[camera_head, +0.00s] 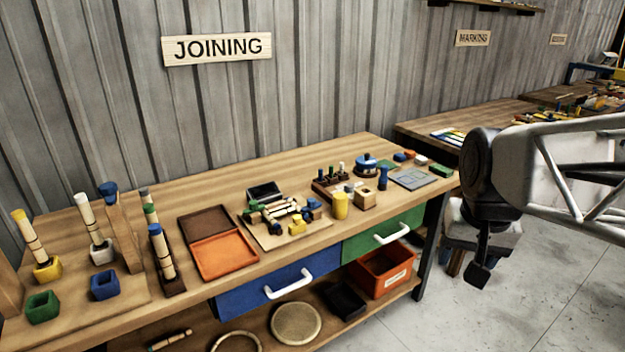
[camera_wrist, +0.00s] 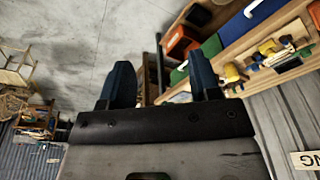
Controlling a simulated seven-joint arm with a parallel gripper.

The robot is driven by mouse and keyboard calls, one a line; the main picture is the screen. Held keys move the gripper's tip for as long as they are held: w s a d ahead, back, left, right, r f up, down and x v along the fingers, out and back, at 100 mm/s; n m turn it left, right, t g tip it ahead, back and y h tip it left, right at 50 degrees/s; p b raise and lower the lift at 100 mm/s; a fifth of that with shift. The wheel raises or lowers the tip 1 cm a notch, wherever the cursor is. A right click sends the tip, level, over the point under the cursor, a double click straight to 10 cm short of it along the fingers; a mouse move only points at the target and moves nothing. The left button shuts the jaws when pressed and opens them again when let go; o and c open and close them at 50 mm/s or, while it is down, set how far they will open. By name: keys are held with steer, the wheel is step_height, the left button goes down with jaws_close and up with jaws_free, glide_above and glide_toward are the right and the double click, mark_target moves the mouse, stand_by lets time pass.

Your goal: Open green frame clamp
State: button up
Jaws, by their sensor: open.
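The work board (camera_head: 265,240) on the joining bench holds a small rattan frame assembly (camera_head: 283,211) with yellow and blue clamp-like pieces around it. A small greenish piece (camera_head: 254,205) shows at its left side, too small to identify surely as the green frame clamp. The assembly also appears at the upper right of the wrist view (camera_wrist: 285,55), seen tilted, with yellow and blue parts. My gripper (camera_wrist: 162,80) is open and empty, its two dark blue fingers apart over floor. In the head view my gripper (camera_head: 483,272) hangs right of the bench, well away from the board.
Left of the board lies an orange tray (camera_head: 222,252) with a brown lid. Upright rattan poles in coloured holders stand at far left. A yellow cylinder (camera_head: 340,205) and wooden block stand right of the board. Blue (camera_head: 262,287) and green (camera_head: 385,233) drawers are below. Floor at right is clear.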

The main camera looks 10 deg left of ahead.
steer(key=w+a+r, duration=0.1)
steer(key=w+a, duration=0.4)
steer(key=w, duration=0.3)
steer(key=w+a+r, duration=0.1)
steer(key=w+a, duration=0.3)
steer(key=w, duration=0.3)
steer(key=m+g, duration=0.2)
steer(key=m, duration=0.1)
glide_above(253, 202)
steer(key=f, duration=1.8)
steer(key=shift+d, duration=0.25)
steer(key=shift+w+a+f+m, duration=0.1)
steer(key=shift+a+f+m, duration=0.05)
steer(key=shift+a+m, duration=0.15)
steer(key=shift+f, duration=0.15)
steer(key=shift+f, duration=3.75)
